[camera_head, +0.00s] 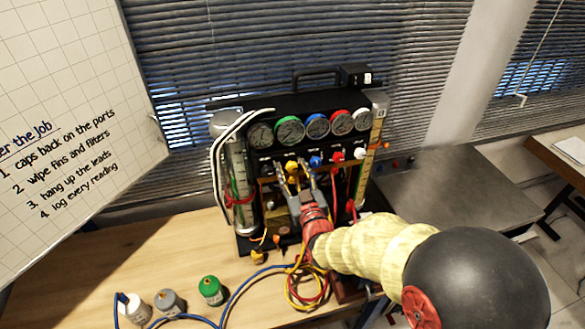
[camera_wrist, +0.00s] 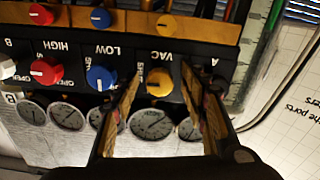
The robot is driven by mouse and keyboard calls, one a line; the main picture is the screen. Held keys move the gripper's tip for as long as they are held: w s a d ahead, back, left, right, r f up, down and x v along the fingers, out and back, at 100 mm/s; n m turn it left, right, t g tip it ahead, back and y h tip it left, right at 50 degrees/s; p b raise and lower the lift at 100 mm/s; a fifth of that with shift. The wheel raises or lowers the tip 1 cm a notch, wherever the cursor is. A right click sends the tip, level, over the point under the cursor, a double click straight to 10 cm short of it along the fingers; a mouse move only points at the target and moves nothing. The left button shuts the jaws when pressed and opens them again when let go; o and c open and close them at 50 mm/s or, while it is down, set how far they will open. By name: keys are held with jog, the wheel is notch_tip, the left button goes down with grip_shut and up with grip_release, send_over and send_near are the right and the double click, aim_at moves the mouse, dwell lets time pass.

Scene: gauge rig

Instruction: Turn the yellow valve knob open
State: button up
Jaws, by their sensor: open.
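The yellow valve knob (camera_head: 292,167) is on the front panel of the gauge rig (camera_head: 300,104), below the row of gauges. In the upside-down wrist view the yellow knob (camera_wrist: 159,82) sits by the word VAC, with a pale pointer mark on it. My gripper (camera_head: 295,173) is in front of the panel with its fingers toward the knob. In the wrist view my gripper (camera_wrist: 162,72) is open, one finger on each side of the yellow knob, and grips nothing. I cannot tell whether the fingertips reach the panel.
A blue knob (camera_wrist: 100,78) and a red knob (camera_wrist: 45,70) sit beside the yellow one. A smaller yellow fitting (camera_wrist: 167,24) is on the orange strip. Coloured hoses (camera_head: 305,288) and a green-topped canister (camera_head: 211,290) lie on the wooden bench (camera_head: 150,245).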

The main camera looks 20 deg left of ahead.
jog(key=shift+w+a, duration=0.15)
jog(key=shift+w, duration=0.15)
jog(key=shift+c, duration=0.4)
grip_shut()
jog(key=shift+f+n+b, duration=0.1)
jog(key=shift+n+b, duration=0.3)
jog(key=shift+b, duration=0.15)
jog(key=n+b, duration=0.2)
jog(key=b, duration=0.2)
jog(key=shift+f+n, duration=0.1)
jog(key=shift+n, duration=0.2)
jog(key=n+b, duration=0.5)
jog(key=b, duration=0.1)
jog(key=shift+n, duration=0.3)
jog(key=n+b, duration=0.4)
jog(key=shift+n, duration=0.3)
jog(key=shift+r+n+b, duration=0.2)
jog(key=shift+n+b, duration=1.5)
jog(key=shift+n, duration=0.5)
